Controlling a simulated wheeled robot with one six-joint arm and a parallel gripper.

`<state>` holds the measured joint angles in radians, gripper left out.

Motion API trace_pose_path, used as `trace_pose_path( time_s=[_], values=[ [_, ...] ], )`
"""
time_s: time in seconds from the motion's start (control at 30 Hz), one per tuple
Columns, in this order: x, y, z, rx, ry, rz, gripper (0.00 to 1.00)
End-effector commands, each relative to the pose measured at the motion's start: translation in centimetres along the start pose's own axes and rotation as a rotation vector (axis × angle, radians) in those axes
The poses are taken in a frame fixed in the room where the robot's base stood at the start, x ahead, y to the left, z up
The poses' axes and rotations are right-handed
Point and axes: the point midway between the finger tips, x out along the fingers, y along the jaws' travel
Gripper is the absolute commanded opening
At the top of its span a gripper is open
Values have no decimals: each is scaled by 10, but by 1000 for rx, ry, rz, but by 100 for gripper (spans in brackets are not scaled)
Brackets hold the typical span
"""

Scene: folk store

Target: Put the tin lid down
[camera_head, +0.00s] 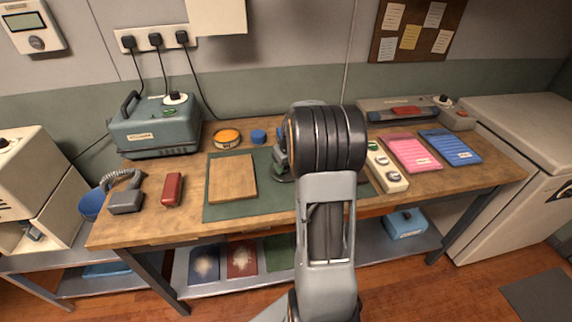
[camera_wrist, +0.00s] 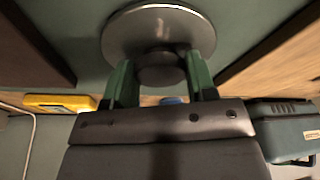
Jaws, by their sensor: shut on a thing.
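The tin lid (camera_wrist: 135,32) is a round grey metal disc with a dark knob, seen in the wrist view. My gripper (camera_wrist: 160,74) has its green fingers shut on the knob, one on each side. The disc is beyond the fingertips, over the green mat. I cannot tell whether it touches the mat. In the head view my arm hides most of the gripper and lid; only a sliver of the lid (camera_head: 285,179) shows at the arm's left. The green mat (camera_head: 238,211) lies on the wooden workbench (camera_head: 143,222).
A wooden board (camera_head: 232,178) lies on the mat's left. An orange-topped round tin (camera_head: 227,138) and a blue cap (camera_head: 258,136) stand behind. A white switch strip (camera_head: 386,166) and pink pad (camera_head: 412,152) lie right. The wrist view shows a yellow object (camera_wrist: 60,103).

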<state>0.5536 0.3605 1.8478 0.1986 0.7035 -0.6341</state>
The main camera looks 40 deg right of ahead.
Motion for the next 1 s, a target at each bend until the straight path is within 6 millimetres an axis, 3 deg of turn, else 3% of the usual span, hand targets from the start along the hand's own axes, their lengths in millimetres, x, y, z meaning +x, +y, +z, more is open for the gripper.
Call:
trace_pose_path(
  time_s=[0.1, 0.13, 0.37, 0.73, 1.0],
  values=[
    [5, 0, 1, 0, 0, 0, 28],
    [3, 0, 1, 0, 0, 0, 54],
    [3, 0, 1, 0, 0, 0, 76],
    [-6, 0, -1, 0, 2, 1, 77],
    [-56, 1, -1, 1, 5, 3, 77]
  ],
)
